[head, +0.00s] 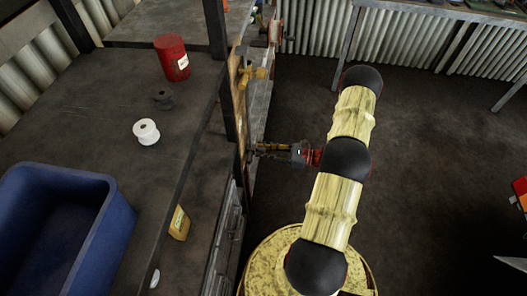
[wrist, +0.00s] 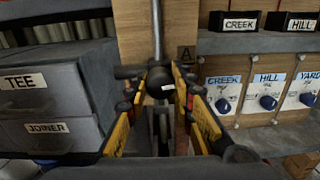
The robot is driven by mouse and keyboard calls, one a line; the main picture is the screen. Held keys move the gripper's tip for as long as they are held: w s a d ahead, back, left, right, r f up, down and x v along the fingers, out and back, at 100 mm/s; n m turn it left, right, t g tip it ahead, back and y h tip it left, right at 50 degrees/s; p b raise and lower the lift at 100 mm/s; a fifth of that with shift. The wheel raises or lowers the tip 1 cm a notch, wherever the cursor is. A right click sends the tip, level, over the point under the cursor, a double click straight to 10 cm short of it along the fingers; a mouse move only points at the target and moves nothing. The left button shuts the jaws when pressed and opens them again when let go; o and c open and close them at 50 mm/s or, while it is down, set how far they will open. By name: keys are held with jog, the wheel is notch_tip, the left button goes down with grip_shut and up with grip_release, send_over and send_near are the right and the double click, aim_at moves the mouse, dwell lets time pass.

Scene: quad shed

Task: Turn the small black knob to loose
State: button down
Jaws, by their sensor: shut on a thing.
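In the wrist view a small black knob (wrist: 159,76) with a small white mark sits at the foot of an upright metal rod (wrist: 157,30), in front of a wooden board (wrist: 185,35). My gripper (wrist: 157,88) has its yellow fingers on either side of the knob and is shut on it. A dark bar sticks out to the left of the knob. The white mark is too small to read, so I cannot tell the knob's setting. In the head view my gripper (head: 262,148) reaches left to the board's edge; the knob is not clear there.
Grey drawers (wrist: 55,82) marked TEE and JOINER are left. In the head view the bench holds a blue crate (head: 112,218), white spool (head: 146,131) and red can (head: 171,57). Open floor lies right.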

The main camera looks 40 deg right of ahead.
jog(key=n+b, duration=0.1)
jog(key=n, duration=0.3)
jog(key=n+b, duration=0.1)
jog(key=n, duration=0.3)
jog(key=shift+f+b, duration=0.1)
jog(key=shift+b, duration=0.25)
jog(key=n+b, duration=0.2)
jog(key=n, duration=0.2)
jog(key=shift+n, duration=0.3)
jog(key=shift+n+y+b, duration=0.4)
jog(key=shift+n+b, duration=0.35)
jog(key=shift+n, duration=1.35)
jog(key=c, duration=1.5)
grip_release()
